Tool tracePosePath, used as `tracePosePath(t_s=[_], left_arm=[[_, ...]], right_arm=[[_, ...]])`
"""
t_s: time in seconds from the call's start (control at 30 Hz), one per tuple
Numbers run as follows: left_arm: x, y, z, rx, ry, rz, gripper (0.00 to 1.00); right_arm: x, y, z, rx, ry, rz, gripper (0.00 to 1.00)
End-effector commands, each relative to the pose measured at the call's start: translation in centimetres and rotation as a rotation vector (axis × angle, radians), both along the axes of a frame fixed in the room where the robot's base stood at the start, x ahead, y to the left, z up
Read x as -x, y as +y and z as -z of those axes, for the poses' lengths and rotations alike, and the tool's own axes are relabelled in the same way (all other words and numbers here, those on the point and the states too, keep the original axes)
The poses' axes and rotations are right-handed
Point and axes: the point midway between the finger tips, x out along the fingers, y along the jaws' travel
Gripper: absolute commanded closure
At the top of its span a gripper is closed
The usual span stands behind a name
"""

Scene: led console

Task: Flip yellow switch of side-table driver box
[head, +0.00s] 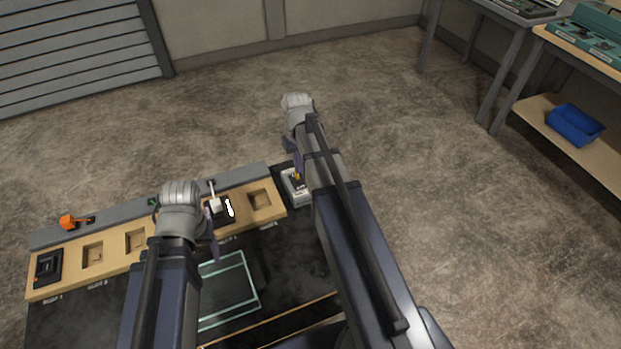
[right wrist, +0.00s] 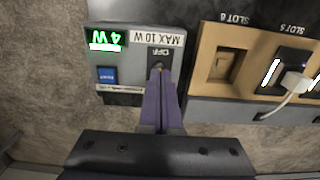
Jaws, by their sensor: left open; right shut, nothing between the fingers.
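The grey driver box (head: 294,188) stands at the right end of the slotted wooden panel. In the right wrist view the driver box (right wrist: 125,83) shows a green "4 W" display, a blue button, a "MAX 10 W" label and an "OFF" mark. The yellow switch (head: 297,175) shows as a small spot on the box in the head view; its position is too small to tell. My right gripper (right wrist: 157,72) is shut and empty, its purple fingertips over the switch area below "OFF", mostly hiding the switch. Contact is unclear. My left gripper (head: 212,226) is open beside the panel's lit module.
The wooden panel (head: 115,249) has several slots, some empty. A lit module (head: 229,208) with a white plug and cable (right wrist: 293,84) sits in one slot. An orange object (head: 68,221) lies on the grey rear ledge. A blue bin (head: 575,124) is on a shelf far right.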

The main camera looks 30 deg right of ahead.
Motion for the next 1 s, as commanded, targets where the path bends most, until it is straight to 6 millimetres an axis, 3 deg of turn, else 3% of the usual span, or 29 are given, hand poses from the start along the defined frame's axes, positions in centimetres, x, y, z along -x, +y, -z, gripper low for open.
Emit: tracePosePath(t_s=[0.4, 0.9, 1.0], left_arm=[[0.0, 0.0, -3.5, 0.000, 0.000, 0.000, 0.28], [0.0, 0.0, -3.4, 0.000, 0.000, 0.000, 0.28], [0.0, 0.0, -3.4, 0.000, 0.000, 0.000, 0.28]], right_arm=[[0.4, 0.0, -3.5, 0.000, 0.000, 0.000, 1.00], [0.4, 0.0, -3.4, 0.000, 0.000, 0.000, 1.00], [0.7, 0.8, -3.4, 0.002, 0.002, -0.010, 1.00]])
